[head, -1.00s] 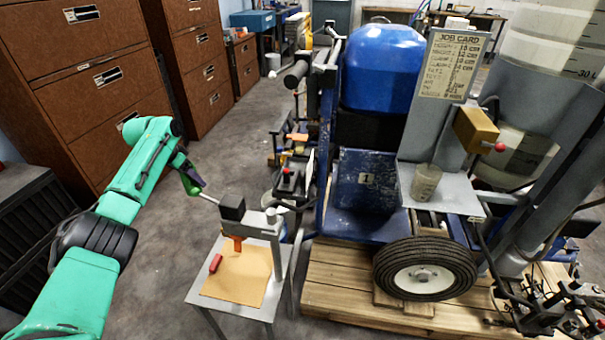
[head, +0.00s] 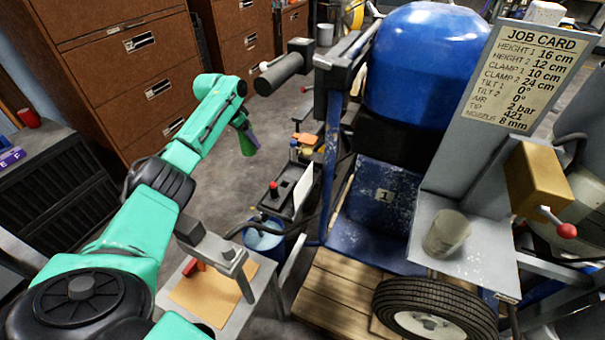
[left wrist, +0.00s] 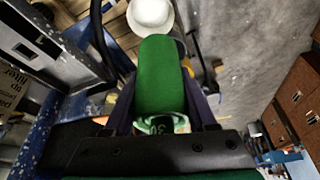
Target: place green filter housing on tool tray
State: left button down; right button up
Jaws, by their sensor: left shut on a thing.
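The green filter housing (head: 247,143) is held in my left gripper (head: 240,122), above the floor left of the blue striper. In the left wrist view the housing (left wrist: 162,75) lies lengthwise between the two dark fingers, with a pale numbered band at its near end. A narrow dark tray (head: 290,190) on the striper's left side carries a red-knobbed item and orange items; I cannot tell for sure that it is the tool tray. The housing is apart from it, to its upper left. My right gripper is not in view.
A small stand (head: 215,300) with a tan mat and a grey clamp is at the lower middle. The striper's blue frame (head: 330,150) and handle grip (head: 283,75) rise right of the housing. A grey shelf (head: 485,250) holds a cup. Brown cabinets (head: 130,60) stand behind my arm.

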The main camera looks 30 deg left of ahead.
pick_arm(q)
jog(key=d+p, duration=0.1)
jog(key=d, duration=0.4)
jog(key=d+p, duration=0.2)
jog(key=d, duration=0.4)
jog(key=d+p, duration=0.1)
jog(key=d, duration=0.5)
jog(key=shift+w+r+p, duration=0.2)
jog(key=shift+w+p, duration=0.1)
jog(key=shift+p, duration=0.05)
jog(key=shift+f+p, duration=0.3)
jog(key=shift+f, duration=1.5)
jog(key=shift+c, duration=1)
grip_release()
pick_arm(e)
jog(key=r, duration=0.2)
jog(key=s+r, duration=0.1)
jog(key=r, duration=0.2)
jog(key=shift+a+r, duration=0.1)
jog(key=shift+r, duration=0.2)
pick_arm(q)
jog(key=v, duration=0.7)
jog(key=shift+s+r, duration=0.2)
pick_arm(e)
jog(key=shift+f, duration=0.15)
pick_arm(q)
jog(key=shift+s+f, duration=0.1)
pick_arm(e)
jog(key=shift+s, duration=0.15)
